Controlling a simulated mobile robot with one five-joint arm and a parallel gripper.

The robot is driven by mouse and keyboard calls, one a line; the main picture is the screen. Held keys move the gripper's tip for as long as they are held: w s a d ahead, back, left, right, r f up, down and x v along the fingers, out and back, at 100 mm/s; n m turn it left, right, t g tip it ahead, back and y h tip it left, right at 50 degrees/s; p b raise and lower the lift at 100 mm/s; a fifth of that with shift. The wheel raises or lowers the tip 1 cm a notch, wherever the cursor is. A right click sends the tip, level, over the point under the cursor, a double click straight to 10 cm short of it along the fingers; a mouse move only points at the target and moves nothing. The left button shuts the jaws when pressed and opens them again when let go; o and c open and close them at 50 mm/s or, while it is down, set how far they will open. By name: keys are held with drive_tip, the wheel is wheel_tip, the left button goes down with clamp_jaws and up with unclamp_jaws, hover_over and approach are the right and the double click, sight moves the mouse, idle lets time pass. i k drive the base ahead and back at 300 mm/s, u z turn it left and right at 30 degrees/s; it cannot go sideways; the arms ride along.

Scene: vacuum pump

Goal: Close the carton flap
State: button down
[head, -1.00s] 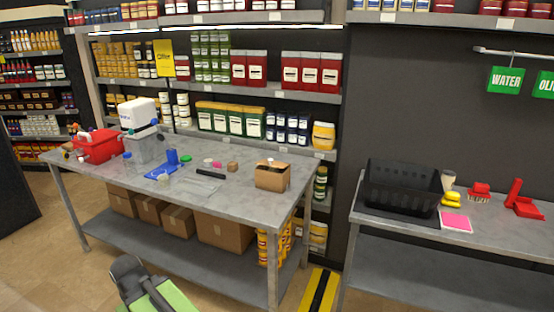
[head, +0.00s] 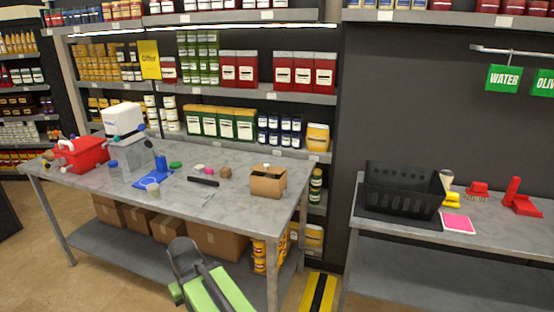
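A small brown carton (head: 267,183) stands on the grey metal table near its right end. Something pale shows at its top; the picture is too small to tell which flap is open. My arm, green and dark grey, shows at the bottom of the head view, in front of the table and well apart from the carton. My gripper's fingers cannot be made out there.
The table (head: 226,202) also holds a red toolbox (head: 82,152), a grey box with a white unit (head: 123,118), a blue mat and a black bar (head: 203,182). A black crate (head: 398,193) stands on the right table. Floor lies open in front.

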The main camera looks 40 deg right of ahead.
sight(264, 167)
drive_tip(key=i, duration=0.9)
drive_tip(key=u, duration=0.05)
